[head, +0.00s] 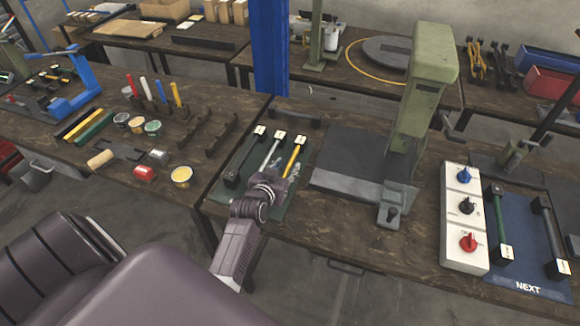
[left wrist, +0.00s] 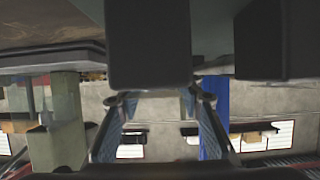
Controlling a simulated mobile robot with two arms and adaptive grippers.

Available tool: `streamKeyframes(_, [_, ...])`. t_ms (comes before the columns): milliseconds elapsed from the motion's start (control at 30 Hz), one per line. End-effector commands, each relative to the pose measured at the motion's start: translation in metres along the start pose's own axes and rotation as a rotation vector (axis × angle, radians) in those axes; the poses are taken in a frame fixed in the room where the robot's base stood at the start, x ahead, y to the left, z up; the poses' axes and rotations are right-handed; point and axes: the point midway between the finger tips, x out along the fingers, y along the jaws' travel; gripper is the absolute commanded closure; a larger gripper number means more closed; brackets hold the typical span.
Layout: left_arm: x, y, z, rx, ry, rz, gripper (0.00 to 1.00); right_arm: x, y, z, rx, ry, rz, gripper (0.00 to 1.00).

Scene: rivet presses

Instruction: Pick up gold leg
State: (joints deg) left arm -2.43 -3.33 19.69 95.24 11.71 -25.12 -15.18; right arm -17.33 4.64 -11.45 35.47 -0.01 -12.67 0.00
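The gold leg (head: 294,156) lies on a dark green mat (head: 228,192) on the middle bench, with a white-labelled block at its far end. A silver leg (head: 271,152) and a black leg (head: 246,152) lie to its left. My left gripper (head: 287,181) is over the near end of the gold leg and hides that end. In the left wrist view the left gripper's fingers (left wrist: 160,98) are spread, with nothing visible between them. I cannot tell whether they touch the leg. My right gripper is in neither view.
A green press (head: 419,90) stands right of the mat. Further right are a switch box (head: 464,218) and a blue "NEXT" mat (head: 524,228) with two legs. A blue post (head: 269,45) rises behind. Dark blocks (left wrist: 148,45) fill the top of the wrist view; I cannot identify them.

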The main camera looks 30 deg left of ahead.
Motion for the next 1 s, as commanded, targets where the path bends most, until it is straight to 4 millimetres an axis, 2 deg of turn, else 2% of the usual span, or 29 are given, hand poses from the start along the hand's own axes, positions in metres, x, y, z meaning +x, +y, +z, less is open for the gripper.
streamKeyframes(400, [0.044, 0.001, -0.002, 0.0, 0.0, 0.0, 0.66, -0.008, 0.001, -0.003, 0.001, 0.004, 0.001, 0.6])
streamKeyframes(767, [0.051, 0.001, -0.002, 0.0, 0.0, -0.001, 0.66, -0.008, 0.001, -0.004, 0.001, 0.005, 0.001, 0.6])
streamKeyframes(1000, [0.051, 0.001, -0.002, 0.0, 0.0, -0.001, 0.91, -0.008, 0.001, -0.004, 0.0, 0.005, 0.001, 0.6])
